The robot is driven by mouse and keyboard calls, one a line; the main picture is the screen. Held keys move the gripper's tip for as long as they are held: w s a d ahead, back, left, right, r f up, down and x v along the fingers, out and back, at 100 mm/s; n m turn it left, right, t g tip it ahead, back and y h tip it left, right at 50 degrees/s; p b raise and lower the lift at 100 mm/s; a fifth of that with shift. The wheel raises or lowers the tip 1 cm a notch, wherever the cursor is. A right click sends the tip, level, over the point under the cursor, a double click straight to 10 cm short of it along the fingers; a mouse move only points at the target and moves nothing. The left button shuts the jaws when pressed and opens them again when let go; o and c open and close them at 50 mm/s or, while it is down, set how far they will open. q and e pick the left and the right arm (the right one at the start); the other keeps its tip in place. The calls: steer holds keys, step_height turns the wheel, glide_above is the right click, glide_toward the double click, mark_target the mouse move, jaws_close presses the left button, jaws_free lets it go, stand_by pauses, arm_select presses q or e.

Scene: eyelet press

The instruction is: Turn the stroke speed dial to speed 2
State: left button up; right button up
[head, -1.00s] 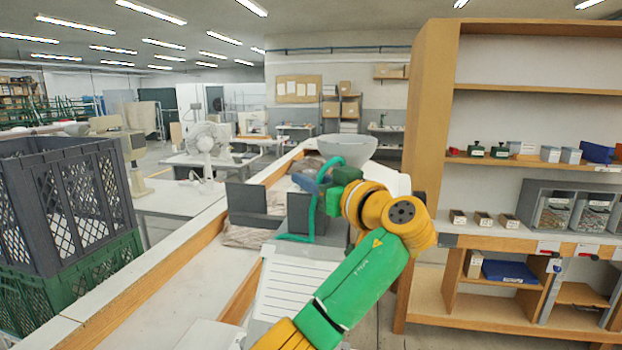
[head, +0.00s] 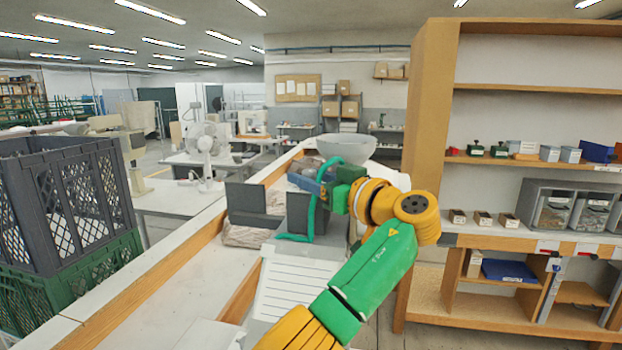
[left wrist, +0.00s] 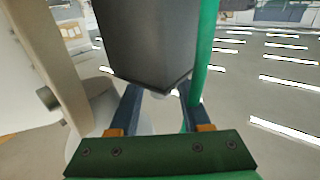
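My left gripper (head: 306,182) reaches over dark grey machine parts (head: 257,200) on the long white bench in the head view. In the left wrist view its two blue fingers (left wrist: 160,94) stand apart. A dark grey block (left wrist: 150,40) shows just beyond and between them; I cannot tell whether they touch it. A beige machine body (left wrist: 42,62) is at the left, with a small round grey knob (left wrist: 47,98) on its side. I cannot tell whether this is the stroke speed dial, and no speed marks are legible. My right gripper is out of view.
A green tube (head: 313,205) runs close beside the gripper. A pale bowl (head: 346,149) is farther along the bench. Stacked crates (head: 68,205) stand left, and a shelf unit (head: 428,150) stands right.

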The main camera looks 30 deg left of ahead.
arm_select(q)
steer(key=shift+o, duration=0.5)
steer(key=shift+a+f, duration=0.1)
steer(key=shift+a, duration=0.1)
steer(key=shift+d+m, duration=0.1)
steer(key=shift+m, duration=0.2)
